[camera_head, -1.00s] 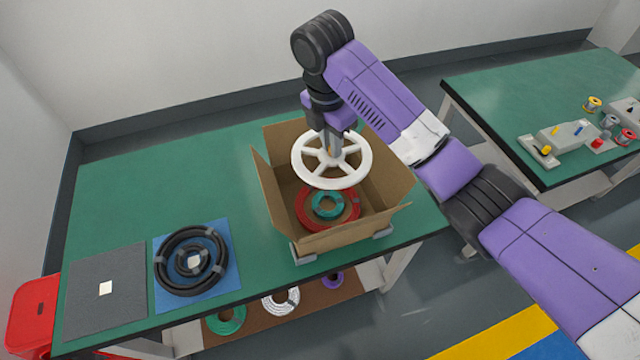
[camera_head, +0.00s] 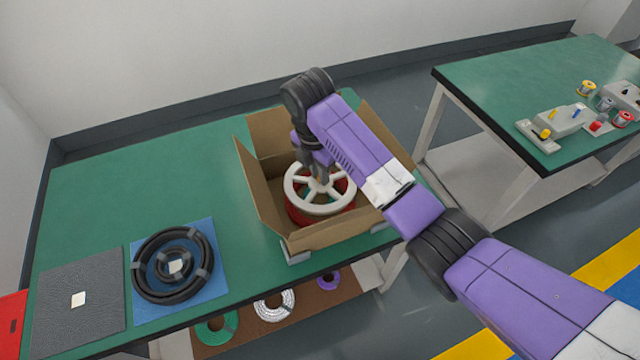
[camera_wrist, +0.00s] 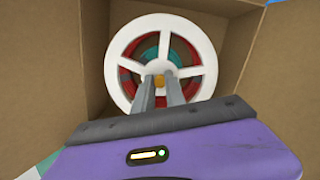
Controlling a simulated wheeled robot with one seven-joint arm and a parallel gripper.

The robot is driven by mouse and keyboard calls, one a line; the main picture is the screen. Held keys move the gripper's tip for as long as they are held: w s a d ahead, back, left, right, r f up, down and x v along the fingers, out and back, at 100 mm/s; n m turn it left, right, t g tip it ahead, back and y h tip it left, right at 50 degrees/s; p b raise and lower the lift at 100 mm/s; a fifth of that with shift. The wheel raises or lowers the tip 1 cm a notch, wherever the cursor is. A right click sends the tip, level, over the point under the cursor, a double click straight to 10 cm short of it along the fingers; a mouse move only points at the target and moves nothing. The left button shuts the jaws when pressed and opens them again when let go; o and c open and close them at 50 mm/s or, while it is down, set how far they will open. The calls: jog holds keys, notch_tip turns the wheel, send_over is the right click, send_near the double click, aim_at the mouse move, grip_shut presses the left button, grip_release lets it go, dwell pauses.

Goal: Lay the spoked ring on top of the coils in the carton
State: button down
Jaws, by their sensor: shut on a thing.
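The white spoked ring (camera_head: 318,208) is inside the open carton (camera_head: 262,205), over the red coil (camera_head: 296,212). Red and teal coil parts show between its spokes in the wrist view, where the ring (camera_wrist: 205,63) lies face-on. My gripper (camera_head: 320,178) points down into the carton and is shut on the ring's hub; its two fingers (camera_wrist: 159,88) reach the hub in the wrist view. The ring looks close to the coils, but I cannot tell whether it touches them. Most of the teal coil (camera_wrist: 150,52) is hidden by the ring.
The carton's flaps stand open around my arm. Left on the green table (camera_head: 110,190) are black coils (camera_head: 145,268) on a blue mat and a grey mat (camera_head: 95,310). A second table (camera_head: 500,85) with spools stands at the right. Coils lie on the shelf below.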

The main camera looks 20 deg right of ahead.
aim_at(320, 187)
jog(key=shift+f, duration=2.15)
jog(key=shift+f, duration=0.4)
jog(key=shift+f, duration=0.2)
jog(key=c, duration=1.4)
grip_release()
